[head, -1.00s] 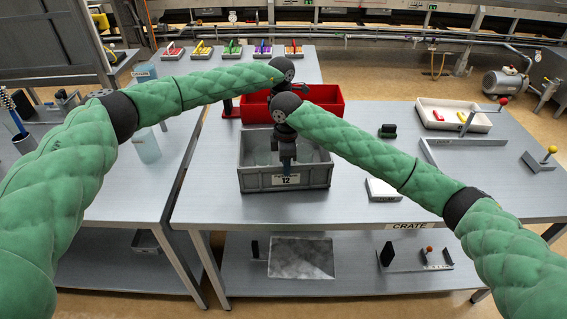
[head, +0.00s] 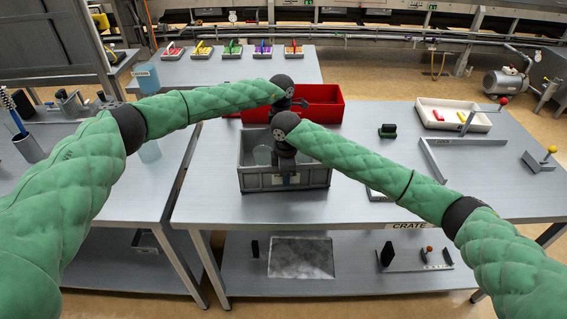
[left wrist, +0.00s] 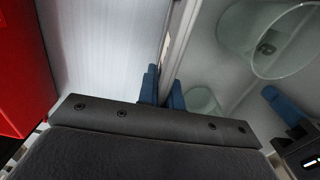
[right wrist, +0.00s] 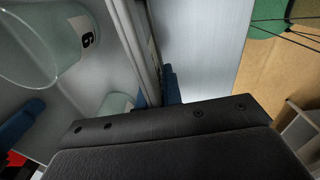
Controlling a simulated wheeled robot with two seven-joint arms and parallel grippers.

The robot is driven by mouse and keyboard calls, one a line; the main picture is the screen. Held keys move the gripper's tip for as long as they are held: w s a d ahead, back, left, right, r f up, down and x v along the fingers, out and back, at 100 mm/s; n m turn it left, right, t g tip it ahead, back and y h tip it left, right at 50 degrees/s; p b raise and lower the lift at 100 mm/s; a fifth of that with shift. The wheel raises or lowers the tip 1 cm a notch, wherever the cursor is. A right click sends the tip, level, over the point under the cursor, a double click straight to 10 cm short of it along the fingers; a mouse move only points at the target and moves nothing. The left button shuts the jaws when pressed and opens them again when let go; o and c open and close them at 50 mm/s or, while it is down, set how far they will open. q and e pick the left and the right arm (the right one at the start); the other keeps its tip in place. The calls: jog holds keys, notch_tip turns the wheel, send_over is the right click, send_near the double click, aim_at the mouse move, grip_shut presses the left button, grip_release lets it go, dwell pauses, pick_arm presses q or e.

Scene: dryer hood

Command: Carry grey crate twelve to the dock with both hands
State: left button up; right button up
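Grey crate twelve (head: 253,181) stands on the metal table in the head view, with clear glass beakers (head: 262,155) in it. Its front label is mostly hidden by my right gripper (head: 287,174). In the right wrist view, the right gripper (right wrist: 156,92) straddles the crate's near wall, its blue fingers close in on it. In the left wrist view, my left gripper (left wrist: 163,90) is shut the same way on the far wall. In the head view its fingertips are hidden behind the right arm.
A red crate (head: 328,103) stands right behind the grey crate. To the right are a dark green block (head: 387,131), a white tray (head: 452,125) and an angled metal rail (head: 470,143). The tabletop left of the crate is clear.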

pick_arm(q)
jog(key=shift+r, duration=0.15)
grip_shut()
pick_arm(e)
jog(key=shift+r, duration=0.15)
grip_shut()
